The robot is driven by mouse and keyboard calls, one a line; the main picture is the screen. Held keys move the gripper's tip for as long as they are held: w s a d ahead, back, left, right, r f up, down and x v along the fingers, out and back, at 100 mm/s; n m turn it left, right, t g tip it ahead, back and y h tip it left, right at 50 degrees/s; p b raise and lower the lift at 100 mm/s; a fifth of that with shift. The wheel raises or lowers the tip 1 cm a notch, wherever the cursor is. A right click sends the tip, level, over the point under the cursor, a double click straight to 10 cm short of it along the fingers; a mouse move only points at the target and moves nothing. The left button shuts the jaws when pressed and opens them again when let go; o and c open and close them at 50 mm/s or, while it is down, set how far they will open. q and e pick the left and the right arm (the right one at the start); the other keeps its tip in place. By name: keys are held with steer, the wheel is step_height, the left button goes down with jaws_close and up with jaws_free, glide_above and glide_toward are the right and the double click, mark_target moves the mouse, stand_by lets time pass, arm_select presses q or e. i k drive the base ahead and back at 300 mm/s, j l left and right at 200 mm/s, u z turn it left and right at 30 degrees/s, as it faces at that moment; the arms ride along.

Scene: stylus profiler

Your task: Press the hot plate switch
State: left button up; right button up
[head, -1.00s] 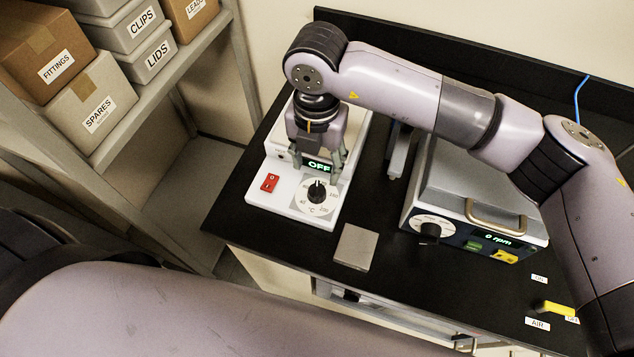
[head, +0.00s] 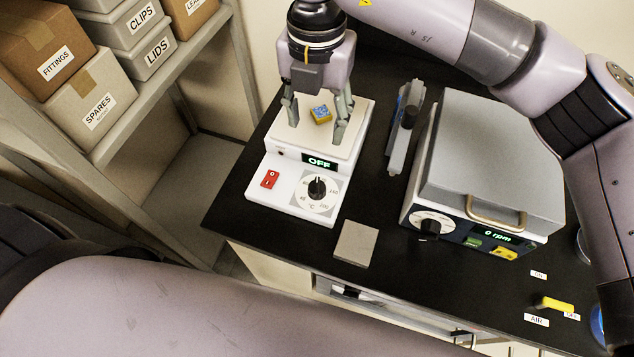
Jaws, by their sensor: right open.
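The white hot plate (head: 286,205) stands on the black bench at its left end. Its red rocker switch (head: 270,179) is on the front left of the sloped panel, beside a black dial (head: 317,188). The small display (head: 319,162) reads OFF. A small blue and yellow block (head: 321,114) shows on the white top plate. My right gripper (head: 315,128) is open, pointing down over the top plate, with its fingers on either side of the block in the picture. I cannot tell its height above the plate. The switch is clear of the gripper. My left gripper is not in view.
A grey-lidded shaker (head: 490,160) reading 0 rpm stands right of the hot plate. A grey stand with a black knob (head: 404,125) lies between them. A flat grey pad (head: 356,243) lies near the front edge. A shelf with boxes (head: 95,100) is at left.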

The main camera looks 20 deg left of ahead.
mark_target(271, 176)
steer(key=u, duration=0.95)
